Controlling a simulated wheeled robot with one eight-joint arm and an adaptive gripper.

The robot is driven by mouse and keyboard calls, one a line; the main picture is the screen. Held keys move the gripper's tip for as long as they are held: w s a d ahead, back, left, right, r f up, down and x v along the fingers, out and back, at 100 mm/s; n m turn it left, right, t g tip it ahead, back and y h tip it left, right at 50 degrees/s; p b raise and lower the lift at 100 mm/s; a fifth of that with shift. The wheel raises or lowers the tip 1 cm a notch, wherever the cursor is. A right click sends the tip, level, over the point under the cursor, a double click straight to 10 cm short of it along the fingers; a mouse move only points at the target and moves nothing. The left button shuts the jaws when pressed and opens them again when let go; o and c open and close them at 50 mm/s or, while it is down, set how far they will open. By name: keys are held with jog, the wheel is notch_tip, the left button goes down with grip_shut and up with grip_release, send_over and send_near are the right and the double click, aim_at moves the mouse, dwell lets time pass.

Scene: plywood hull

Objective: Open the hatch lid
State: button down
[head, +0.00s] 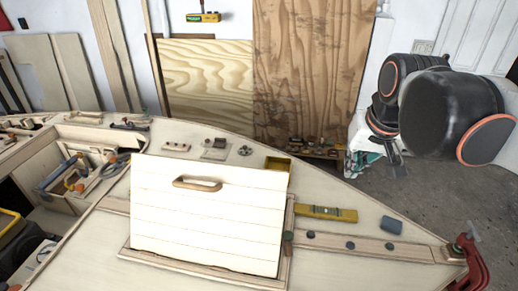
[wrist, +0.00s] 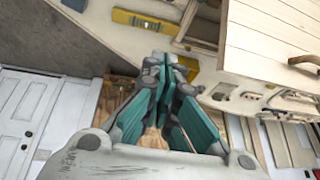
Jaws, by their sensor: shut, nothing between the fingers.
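The hatch lid (head: 205,225) is a cream slatted panel with a wooden handle (head: 197,184) near its far edge. It stands tilted up from its frame (head: 287,240), with its near edge low at the frame. In the wrist view the lid (wrist: 270,40) rises at upper right, with a gap between it and the frame (wrist: 200,25). The handle also shows there (wrist: 305,60). My gripper (wrist: 165,68) is shut and empty, apart from the lid. In the head view my gripper (head: 362,162) is beyond the hull's right edge, partly hidden by my arm.
A yellow level (head: 326,214), a yellow box (head: 279,164) and a dark cylinder (head: 391,225) lie on the deck right of the lid. A red clamp (head: 470,265) grips the hull's right end. Open floor lies at right. Plywood sheets (head: 312,70) lean on the wall.

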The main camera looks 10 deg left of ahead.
jog(key=w+a+g+p, duration=0.2)
jog(key=w+a, duration=0.4)
jog(key=w, duration=0.4)
jog(key=w+a+g+p, duration=0.2)
jog(key=w+a, duration=0.4)
jog(key=w, duration=0.3)
jog(key=w+a+f+g+p, duration=0.2)
jog(key=w+a+f, duration=0.2)
jog(key=a+f, duration=0.25)
jog(key=w+a+f+g+p, duration=0.1)
jog(key=w+a+f+g, duration=0.1)
jog(key=w+a+f, duration=0.35)
jog(key=s+d+b+x, duration=0.1)
jog(key=b+x, duration=0.1)
jog(key=x, duration=1)
jog(key=shift+h, duration=0.3)
jog(key=s+r, duration=0.1)
jog(key=s+a+r, duration=0.1)
jog(key=r, duration=0.1)
jog(key=shift+s+a+r+b, duration=0.15)
jog(key=shift+s+b, duration=0.05)
jog(key=shift+b, duration=0.2)
jog(key=shift+r+t, duration=0.15)
jog(key=shift+t, duration=0.15)
